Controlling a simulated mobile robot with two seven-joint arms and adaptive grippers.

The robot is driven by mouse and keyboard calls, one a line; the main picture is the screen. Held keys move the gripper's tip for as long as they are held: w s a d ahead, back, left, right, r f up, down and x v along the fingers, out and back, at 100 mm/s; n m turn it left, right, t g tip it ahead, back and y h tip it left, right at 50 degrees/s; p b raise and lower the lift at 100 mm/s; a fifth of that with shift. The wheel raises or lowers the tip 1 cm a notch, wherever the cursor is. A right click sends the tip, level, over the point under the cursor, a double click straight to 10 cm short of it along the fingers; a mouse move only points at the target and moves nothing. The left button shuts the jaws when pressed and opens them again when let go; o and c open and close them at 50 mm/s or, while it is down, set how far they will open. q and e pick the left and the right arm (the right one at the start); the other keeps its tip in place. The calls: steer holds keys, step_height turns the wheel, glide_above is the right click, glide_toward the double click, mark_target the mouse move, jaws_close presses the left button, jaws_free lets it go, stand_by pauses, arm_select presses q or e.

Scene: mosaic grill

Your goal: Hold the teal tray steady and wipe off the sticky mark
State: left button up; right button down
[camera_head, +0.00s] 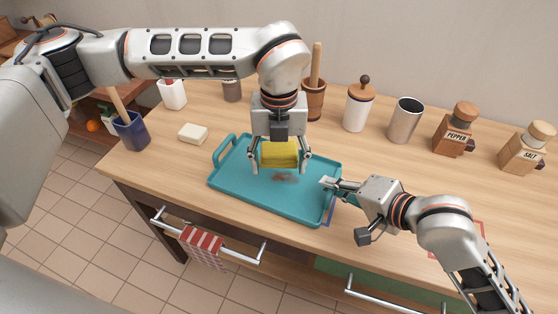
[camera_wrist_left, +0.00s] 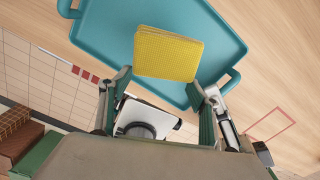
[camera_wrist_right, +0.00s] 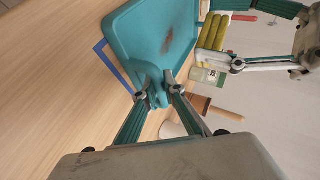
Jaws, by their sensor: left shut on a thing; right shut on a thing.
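The teal tray (camera_head: 225,181) lies on the wooden counter, a handle at each end. A brown sticky mark (camera_head: 285,178) is on its floor near the middle; it also shows in the right wrist view (camera_wrist_right: 167,40). My left gripper (camera_head: 280,167) is shut on a folded yellow cloth (camera_head: 280,153), over the tray beside the mark. The cloth shows in the left wrist view (camera_wrist_left: 168,55), where the mark is out of sight. I cannot tell whether the cloth touches the tray. My right gripper (camera_head: 330,184) is shut on the tray's right-end handle (camera_wrist_right: 157,90).
A white block (camera_head: 192,133) and a blue utensil cup (camera_head: 131,131) stand left of the tray. Behind it are a lidded jar (camera_head: 358,107) and a metal cup (camera_head: 404,121). Pepper (camera_head: 455,130) and salt (camera_head: 525,149) mills stand right. A striped towel (camera_head: 200,247) hangs in front.

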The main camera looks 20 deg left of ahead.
mark_target(279, 190)
arm_select(q)
steer(key=shift+f+n, duration=1.65)
steer(key=shift+n, duration=0.5)
steer(key=shift+f+n, duration=1.65)
steer(key=shift+n, duration=0.5)
steer(key=shift+d+f, duration=0.2)
steer(key=shift+d, duration=0.05)
steer(key=shift+s+d+f, duration=0.1)
steer(key=shift+s+d, duration=0.05)
steer(key=shift+d, duration=0.6)
steer(key=shift+s+d+f, duration=0.1)
steer(key=shift+s+d, duration=0.05)
steer(key=shift+d, duration=0.6)
steer(key=shift+c, duration=0.4)
steer(key=shift+w+a, duration=0.15)
steer(key=shift+a, duration=0.75)
steer(key=shift+w+a, duration=0.15)
steer(key=shift+a, duration=0.75)
step_height(279, 190, up, 8)
steer(key=shift+r, duration=0.2)
